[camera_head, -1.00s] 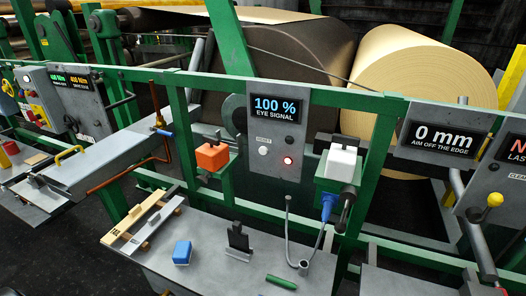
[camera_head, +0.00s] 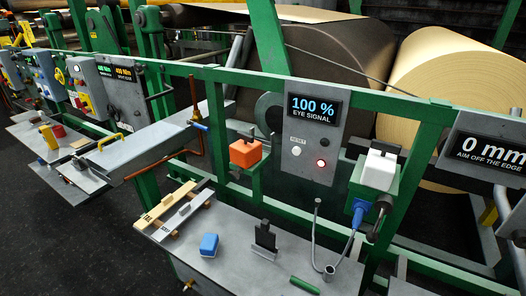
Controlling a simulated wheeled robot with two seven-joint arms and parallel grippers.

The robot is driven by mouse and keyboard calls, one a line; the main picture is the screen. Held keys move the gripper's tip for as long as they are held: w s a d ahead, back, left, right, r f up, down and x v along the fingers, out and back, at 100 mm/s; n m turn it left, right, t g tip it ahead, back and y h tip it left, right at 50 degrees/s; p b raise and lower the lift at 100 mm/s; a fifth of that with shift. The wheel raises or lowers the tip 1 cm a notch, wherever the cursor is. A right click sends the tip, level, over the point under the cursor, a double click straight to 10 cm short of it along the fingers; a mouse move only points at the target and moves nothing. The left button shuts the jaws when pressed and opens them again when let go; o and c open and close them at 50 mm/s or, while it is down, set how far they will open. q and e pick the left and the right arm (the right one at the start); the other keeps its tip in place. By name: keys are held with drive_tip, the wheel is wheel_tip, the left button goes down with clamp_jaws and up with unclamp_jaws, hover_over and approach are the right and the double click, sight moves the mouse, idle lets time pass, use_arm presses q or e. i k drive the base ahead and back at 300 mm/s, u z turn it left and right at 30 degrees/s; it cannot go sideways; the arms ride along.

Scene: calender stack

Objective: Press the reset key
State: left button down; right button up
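The reset key is a small round white button (camera_head: 296,151) on the grey eye signal panel (camera_head: 312,175), under a small label that appears to read RESET. The display (camera_head: 315,108) above reads 100 % EYE SIGNAL. Neither of my grippers shows in the head view, and nothing covers the button.
An orange box (camera_head: 245,153) is left of the panel and a white box (camera_head: 379,170) with a blue plug is right. Below, a grey table (camera_head: 225,262) holds a blue block (camera_head: 209,245), a black stand (camera_head: 265,237) and a green cylinder (camera_head: 304,284). Green rails (camera_head: 215,73) cross behind.

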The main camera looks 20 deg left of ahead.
sight(297, 150)
drive_tip(key=u, duration=1.7)
drive_tip(key=k, duration=1.1)
drive_tip(key=z, duration=1.9)
drive_tip(key=i, duration=0.5)
drive_tip(key=u, duration=0.05)
